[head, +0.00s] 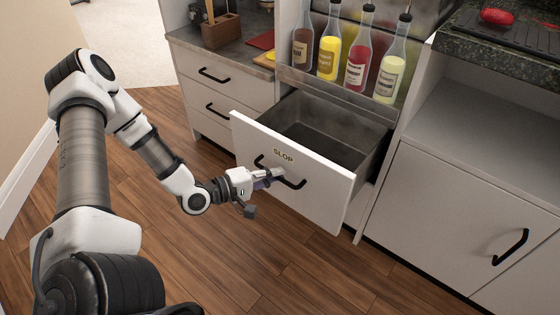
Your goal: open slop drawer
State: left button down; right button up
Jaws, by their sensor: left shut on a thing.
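The slop drawer (318,193) has a white front with the word SLOP and a black bar handle (291,183). It stands pulled out from the cabinet, and its dark, empty-looking inside shows. My left gripper (272,178) is at the middle of the handle and shut on it, just below the label. The fingertips are small in the view and partly cover the handle. My right gripper is not in view.
Several bottles (329,52) stand in a rack above the drawer. A drawer unit (221,87) is at the left, and a cabinet door (455,215) with a black handle is at the right. Wooden floor (260,255) lies open in front.

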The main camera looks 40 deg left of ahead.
pick_arm(q)
jog(key=c, duration=1.5)
grip_release()
jog(key=shift+d, duration=0.1)
